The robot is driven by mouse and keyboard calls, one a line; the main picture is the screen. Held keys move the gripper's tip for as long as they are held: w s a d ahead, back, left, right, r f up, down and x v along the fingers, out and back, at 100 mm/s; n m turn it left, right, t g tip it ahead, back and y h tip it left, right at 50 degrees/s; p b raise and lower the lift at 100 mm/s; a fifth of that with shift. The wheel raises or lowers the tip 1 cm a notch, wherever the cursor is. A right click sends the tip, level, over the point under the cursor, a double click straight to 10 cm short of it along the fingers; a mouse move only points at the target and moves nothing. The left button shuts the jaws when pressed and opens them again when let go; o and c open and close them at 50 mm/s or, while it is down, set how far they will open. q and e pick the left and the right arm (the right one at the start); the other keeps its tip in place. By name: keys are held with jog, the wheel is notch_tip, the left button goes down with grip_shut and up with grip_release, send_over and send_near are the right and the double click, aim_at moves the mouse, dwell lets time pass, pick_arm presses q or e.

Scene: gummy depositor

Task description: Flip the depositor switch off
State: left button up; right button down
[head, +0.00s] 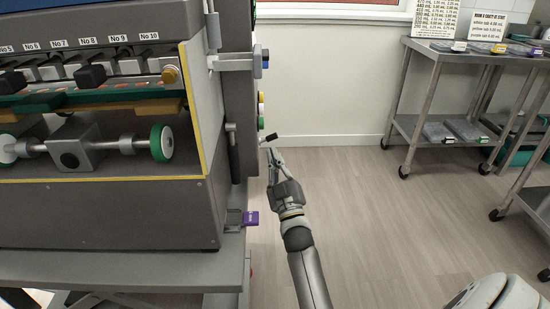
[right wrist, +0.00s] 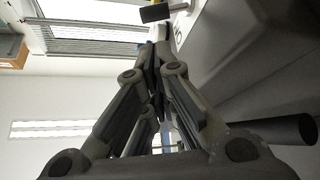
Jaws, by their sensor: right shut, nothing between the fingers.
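The depositor (head: 110,215) is a large grey machine filling the left of the head view. On its right side is a small lever with a black tip (head: 271,137), which looks like the switch; its exact position is hard to read. My right gripper (head: 271,152) is shut and empty, pointing up alongside the machine, just below the lever. I cannot tell whether they touch. In the right wrist view the closed fingertips (right wrist: 158,50) are beside the machine's grey side, with a black block (right wrist: 155,13) just beyond them. My left gripper is out of view.
Yellow, white and green buttons (head: 261,110) sit above the lever. A purple-tagged part (head: 250,218) sticks out low on the machine's side. A black cylinder (right wrist: 280,130) juts out in the wrist view. A steel table (head: 430,55) with trays stands at right; floor between is clear.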

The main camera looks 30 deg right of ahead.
aim_at(269, 139)
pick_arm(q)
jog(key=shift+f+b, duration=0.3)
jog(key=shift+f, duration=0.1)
pick_arm(e)
jog(key=x, duration=0.7)
jog(key=shift+w, duration=0.2)
jog(key=shift+r, duration=0.1)
